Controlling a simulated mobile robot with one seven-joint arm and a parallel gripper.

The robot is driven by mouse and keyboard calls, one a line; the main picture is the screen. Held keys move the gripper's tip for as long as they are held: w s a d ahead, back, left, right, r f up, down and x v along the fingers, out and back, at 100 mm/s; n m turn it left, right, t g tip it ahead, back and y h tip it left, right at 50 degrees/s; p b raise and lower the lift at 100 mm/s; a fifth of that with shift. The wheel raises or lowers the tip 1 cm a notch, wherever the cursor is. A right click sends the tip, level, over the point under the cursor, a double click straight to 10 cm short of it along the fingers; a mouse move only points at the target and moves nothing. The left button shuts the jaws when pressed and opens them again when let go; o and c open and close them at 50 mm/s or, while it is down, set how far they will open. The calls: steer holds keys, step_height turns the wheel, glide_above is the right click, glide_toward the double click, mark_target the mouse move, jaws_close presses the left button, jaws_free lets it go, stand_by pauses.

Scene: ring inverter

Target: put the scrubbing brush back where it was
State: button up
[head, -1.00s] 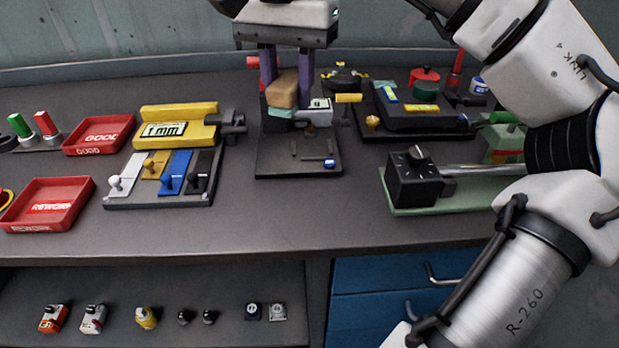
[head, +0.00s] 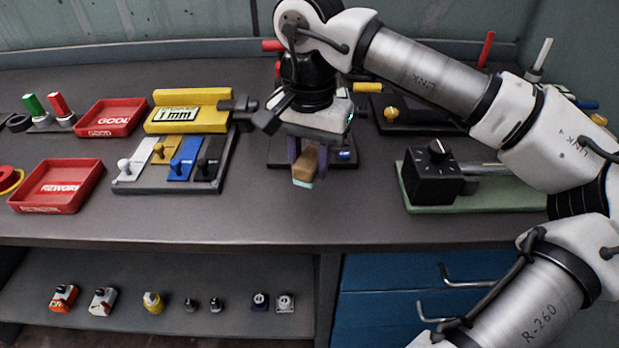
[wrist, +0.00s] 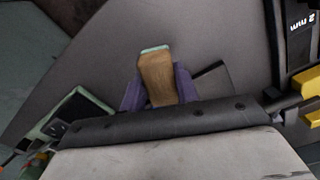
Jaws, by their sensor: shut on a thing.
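The scrubbing brush has a tan wooden body (head: 306,163) with a pale teal strip at its lower end. My gripper (head: 307,160) is shut on it, with purple fingers on either side. It holds the brush over the front middle of the bench top, in front of the dark fixture plate (head: 345,155). In the wrist view the brush (wrist: 157,78) sits between the purple fingers (wrist: 158,90), its teal end pointing away from the wrist. The height of the brush above the bench is hard to tell.
Left are a red GOOD tray (head: 112,117), a red REWORK tray (head: 58,187), a yellow 1 mm gauge (head: 187,112) and a rack of coloured tabs (head: 175,165). Right is a black knob box (head: 432,176) on a green base. Bare bench top (head: 270,215) lies along the front edge.

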mark_target(310, 194)
steer(key=shift+f, duration=2.3)
steer(key=o, duration=1)
step_height(310, 194, up, 12)
steer(key=shift+r, duration=0.15)
